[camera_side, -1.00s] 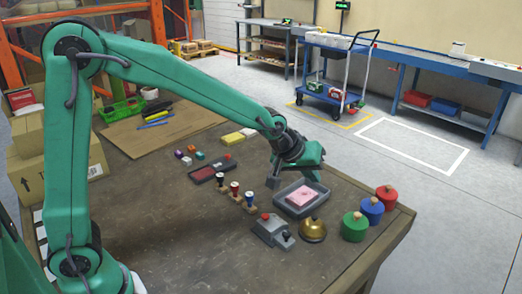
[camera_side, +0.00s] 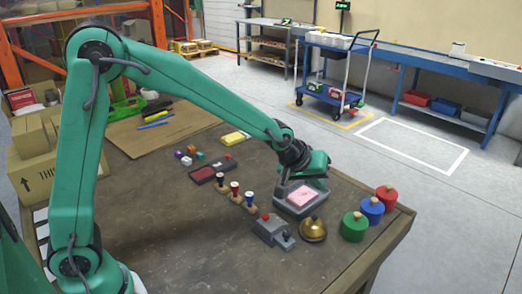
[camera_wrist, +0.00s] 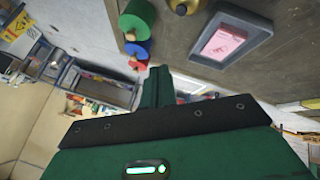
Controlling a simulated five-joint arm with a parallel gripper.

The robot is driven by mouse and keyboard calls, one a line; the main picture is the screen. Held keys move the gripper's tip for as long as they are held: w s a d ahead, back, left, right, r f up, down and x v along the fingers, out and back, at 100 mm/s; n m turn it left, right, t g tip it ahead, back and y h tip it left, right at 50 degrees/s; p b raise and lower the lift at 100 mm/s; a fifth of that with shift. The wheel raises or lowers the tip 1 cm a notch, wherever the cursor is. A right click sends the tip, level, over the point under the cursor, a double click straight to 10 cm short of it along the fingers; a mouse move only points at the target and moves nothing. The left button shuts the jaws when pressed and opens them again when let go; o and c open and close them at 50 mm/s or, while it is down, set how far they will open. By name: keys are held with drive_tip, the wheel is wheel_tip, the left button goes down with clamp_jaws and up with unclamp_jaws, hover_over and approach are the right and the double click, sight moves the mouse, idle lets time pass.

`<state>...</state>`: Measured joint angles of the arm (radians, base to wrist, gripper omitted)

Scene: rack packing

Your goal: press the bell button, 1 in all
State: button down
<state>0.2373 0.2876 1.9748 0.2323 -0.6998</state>
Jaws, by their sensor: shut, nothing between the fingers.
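The bell (camera_side: 313,231) is a gold dome with a small button on top, near the table's front right. Part of it shows at the top edge of the wrist view (camera_wrist: 183,6). My gripper (camera_side: 281,193) is shut and empty. It is above the table beside the grey tray, behind the bell and apart from it in the picture. In the wrist view my gripper (camera_wrist: 157,82) shows as a green finger in front of its dark body.
A grey tray (camera_side: 281,205) holds a pink block (camera_side: 301,197). A grey box with a red knob (camera_side: 268,229) stands left of the bell. Green (camera_side: 355,229), blue (camera_side: 372,211) and red (camera_side: 387,200) cylinders with knobs stand to its right. Three stamps (camera_side: 235,190) stand left.

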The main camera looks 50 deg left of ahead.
sight(313, 218)
drive_tip(key=shift+f, duration=3.8)
drive_tip(key=shift+f, duration=0.9)
idle(0.4)
drive_tip(key=shift+r, duration=0.9)
drive_tip(key=shift+r, duration=2.5)
